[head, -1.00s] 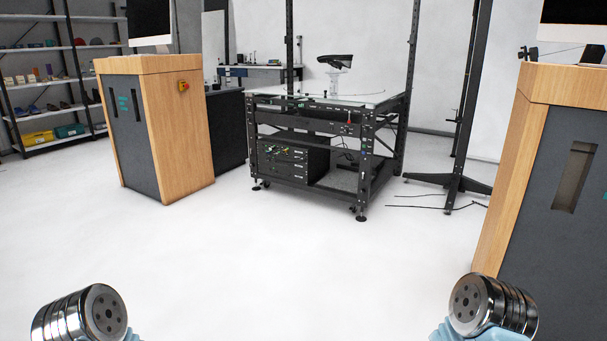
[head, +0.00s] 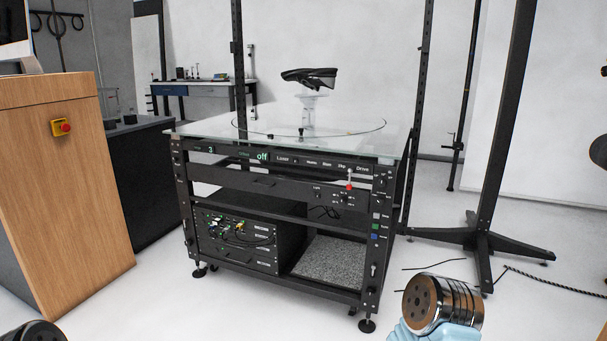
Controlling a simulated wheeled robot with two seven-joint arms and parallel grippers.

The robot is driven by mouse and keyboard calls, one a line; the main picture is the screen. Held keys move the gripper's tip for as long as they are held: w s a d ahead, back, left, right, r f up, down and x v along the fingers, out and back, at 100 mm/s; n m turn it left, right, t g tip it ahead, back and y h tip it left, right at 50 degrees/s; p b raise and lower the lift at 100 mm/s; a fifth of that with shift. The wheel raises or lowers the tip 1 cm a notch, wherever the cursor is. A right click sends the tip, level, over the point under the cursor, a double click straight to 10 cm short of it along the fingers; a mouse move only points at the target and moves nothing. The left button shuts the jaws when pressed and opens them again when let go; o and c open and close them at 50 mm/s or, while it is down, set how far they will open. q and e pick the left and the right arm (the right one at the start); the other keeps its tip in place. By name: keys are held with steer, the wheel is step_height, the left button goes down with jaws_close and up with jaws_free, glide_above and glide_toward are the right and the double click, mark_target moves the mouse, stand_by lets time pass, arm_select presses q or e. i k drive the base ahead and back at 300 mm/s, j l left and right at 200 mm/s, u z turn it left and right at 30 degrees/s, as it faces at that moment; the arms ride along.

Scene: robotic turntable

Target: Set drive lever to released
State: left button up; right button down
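The drive lever (head: 349,181) is a small lever with a red tip under the "Drive" label, at the right end of the black front panel (head: 270,160) of the turntable rig. Its exact setting is too small to tell. The rig's glass top (head: 205,127) carries a round turntable with a dark object (head: 308,77) on a clear stand. Neither gripper shows; only a metal joint of each of my arms is at the bottom edge. Nothing of mine touches the rig.
A wooden cabinet (head: 60,190) with a red emergency button (head: 62,127) stands at the left. A black upright stand (head: 497,150) with spread feet is at the right, with cables (head: 550,283) on the floor. The white floor before the rig is clear.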

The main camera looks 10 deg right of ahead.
mark_target(348, 187)
steer(key=i+j+z, duration=0.1)
steer(key=i, duration=1.55)
